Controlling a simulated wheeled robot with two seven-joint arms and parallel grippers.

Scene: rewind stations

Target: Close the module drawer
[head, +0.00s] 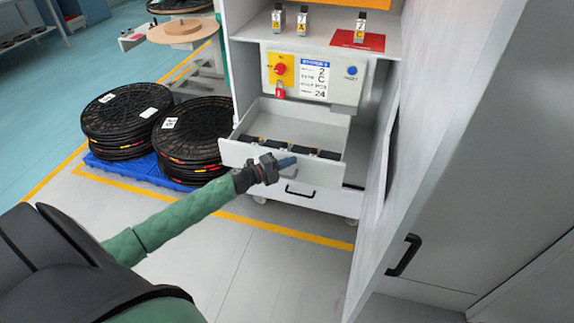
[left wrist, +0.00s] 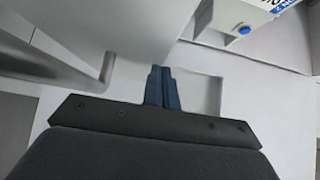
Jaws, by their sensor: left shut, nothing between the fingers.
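The white module drawer (head: 236,153) stands pulled out of the white cabinet in the head view. Several dark modules (head: 302,149) lie in a row inside it, behind its front panel. My left gripper (head: 287,162) is at the drawer's front panel, with its blue fingers shut and empty. I cannot tell whether the fingers touch the panel. In the left wrist view the closed fingers (left wrist: 162,88) point at pale surfaces, and no module is clear there. My right gripper is not in view.
A control panel (head: 345,82) with a red knob and a blue button is above the drawer. A lower drawer with a black handle (head: 299,191) is beneath. An open cabinet door (head: 377,170) stands at right. Stacked black reels (head: 127,112) sit on a blue pallet at left.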

